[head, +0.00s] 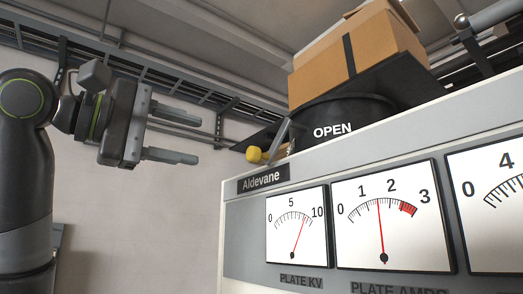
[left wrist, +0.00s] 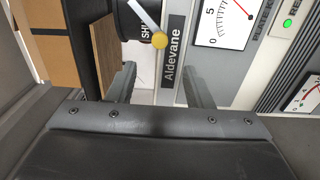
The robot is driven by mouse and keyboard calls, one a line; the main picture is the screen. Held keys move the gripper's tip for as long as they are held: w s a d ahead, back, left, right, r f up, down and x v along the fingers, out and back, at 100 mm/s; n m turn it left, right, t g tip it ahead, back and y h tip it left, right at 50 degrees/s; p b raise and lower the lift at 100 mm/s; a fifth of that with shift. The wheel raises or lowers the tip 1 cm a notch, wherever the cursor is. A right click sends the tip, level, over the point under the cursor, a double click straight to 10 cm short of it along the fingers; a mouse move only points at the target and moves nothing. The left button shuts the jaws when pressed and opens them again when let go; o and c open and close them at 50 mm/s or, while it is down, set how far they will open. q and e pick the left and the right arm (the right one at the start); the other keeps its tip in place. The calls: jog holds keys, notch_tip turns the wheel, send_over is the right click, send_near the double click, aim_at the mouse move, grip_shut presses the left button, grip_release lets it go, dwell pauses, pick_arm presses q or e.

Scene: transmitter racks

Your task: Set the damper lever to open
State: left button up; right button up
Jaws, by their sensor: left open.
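The damper lever is a flat silver bar with a yellow ball knob (head: 254,155), fixed to a black round duct (head: 345,112) on top of the grey cabinet. In the head view it slants down to the left, away from the white OPEN lettering (head: 332,130). In the left wrist view the yellow knob (left wrist: 159,40) lies beside lettering that starts "SH", the rest covered. My left gripper (head: 198,138) is open and empty, left of the knob and apart from it. In the left wrist view the knob shows ahead, between the two fingers (left wrist: 160,80). My right gripper is not in view.
The grey cabinet (head: 240,215) carries an Aldevane nameplate (head: 263,179) and several dial meters (head: 297,225). A cardboard box (head: 350,55) sits on a dark board above the duct. Cable trays and pipes run along the wall. The space between gripper and knob looks clear.

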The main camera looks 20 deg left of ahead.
aim_at(249, 153)
pick_arm(q)
jog(key=p+x, duration=0.6)
jog(key=x, duration=0.7)
jog(key=shift+w+d+r, duration=0.15)
jog(key=shift+w+d, duration=0.05)
jog(key=shift+d, duration=0.05)
jog(key=shift+w+d, duration=0.4)
jog(key=shift+w, duration=0.05)
